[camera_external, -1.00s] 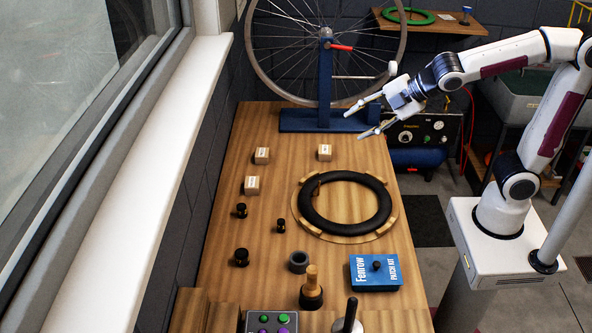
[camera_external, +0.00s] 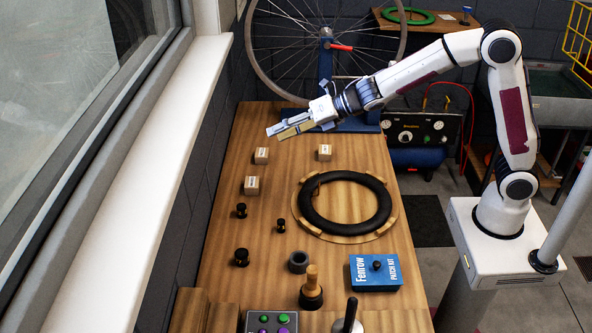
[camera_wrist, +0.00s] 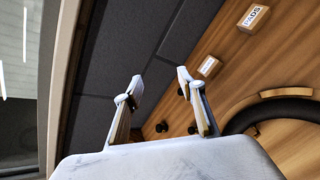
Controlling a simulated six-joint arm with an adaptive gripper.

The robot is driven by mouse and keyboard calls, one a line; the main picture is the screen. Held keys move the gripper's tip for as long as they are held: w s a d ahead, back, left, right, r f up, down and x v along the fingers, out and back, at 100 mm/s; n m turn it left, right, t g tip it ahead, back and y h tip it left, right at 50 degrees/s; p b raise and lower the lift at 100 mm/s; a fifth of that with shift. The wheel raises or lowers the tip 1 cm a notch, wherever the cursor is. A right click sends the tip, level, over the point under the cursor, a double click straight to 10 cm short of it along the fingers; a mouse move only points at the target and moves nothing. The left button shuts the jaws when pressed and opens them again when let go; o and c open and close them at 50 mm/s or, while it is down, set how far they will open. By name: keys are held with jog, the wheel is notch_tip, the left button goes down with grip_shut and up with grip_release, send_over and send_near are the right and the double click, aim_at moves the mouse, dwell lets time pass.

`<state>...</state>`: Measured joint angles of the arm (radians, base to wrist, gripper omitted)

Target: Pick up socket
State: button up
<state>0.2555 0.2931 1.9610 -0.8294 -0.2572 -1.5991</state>
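Several small black, spool-shaped pieces that look like sockets stand on the wooden bench: one (camera_external: 241,210) at the left, a smaller one (camera_external: 281,225) to its right, and a larger one (camera_external: 241,257) nearer the camera. I cannot tell which one is the named socket. In the wrist view small dark pieces (camera_wrist: 161,127) show beyond the fingers, partly hidden. My gripper (camera_external: 278,131) is above the far end of the bench, well apart from these pieces. Its two fingers (camera_wrist: 160,80) are spread with nothing between them.
Small labelled wooden blocks (camera_external: 325,152) stand on the bench. A black tyre (camera_external: 312,221) lies on a round wooden board. The wheel stand (camera_external: 357,121) is behind my gripper.

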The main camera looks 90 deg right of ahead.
jog(key=w+a+f+n+y, duration=0.1)
jog(key=w+f+n+y, duration=0.2)
jog(key=w+f+n, duration=0.45)
jog(key=n+y, duration=0.4)
jog(key=n, duration=0.4)
send_near(242, 209)
jog(key=shift+w+d+f+g, duration=0.2)
jog(key=shift+w+f, duration=0.05)
jog(key=shift+w, duration=0.35)
jog(key=shift+w+d+f+g, duration=0.15)
jog(key=shift+w+f+g, duration=0.05)
jog(key=shift+w, duration=0.4)
jog(key=shift+s+a+f+n+y, duration=0.15)
jog(key=shift+f+n+y, duration=0.3)
jog(key=shift+n, duration=0.1)
jog(key=shift+x, duration=1.35)
jog(key=shift+d+x, duration=0.15)
jog(key=shift+x, duration=1.15)
jog(key=shift+d+x, duration=0.15)
jog(key=shift+x, duration=1.15)
jog(key=shift+c, duration=0.5)
